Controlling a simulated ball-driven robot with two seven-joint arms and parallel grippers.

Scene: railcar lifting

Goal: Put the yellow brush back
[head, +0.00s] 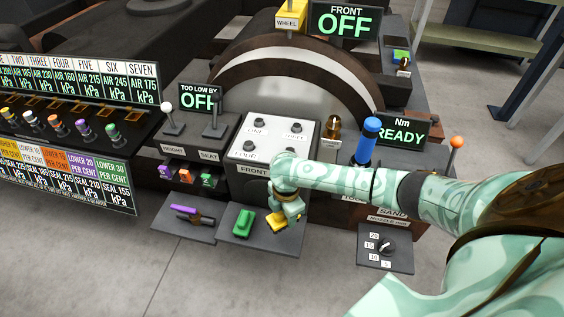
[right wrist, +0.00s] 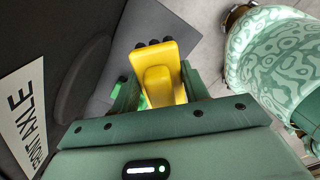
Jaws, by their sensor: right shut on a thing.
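The yellow brush (head: 276,221) is at the right part of a dark grey shelf (head: 264,243) in the head view, just under my right gripper (head: 286,211). In the right wrist view the yellow brush (right wrist: 160,72) sits between the fingers of my right gripper (right wrist: 158,95), which is shut on it. Dark tips show at the brush's far end. I cannot tell whether the brush touches the shelf. My left gripper is in neither view.
A green brush-like object (head: 243,222) lies left of the yellow brush on the same shelf. A purple-handled tool (head: 186,211) lies on another shelf further left. A dial box (head: 386,247) stands to the right. The FRONT AXLE panel (head: 253,170) rises behind the shelf.

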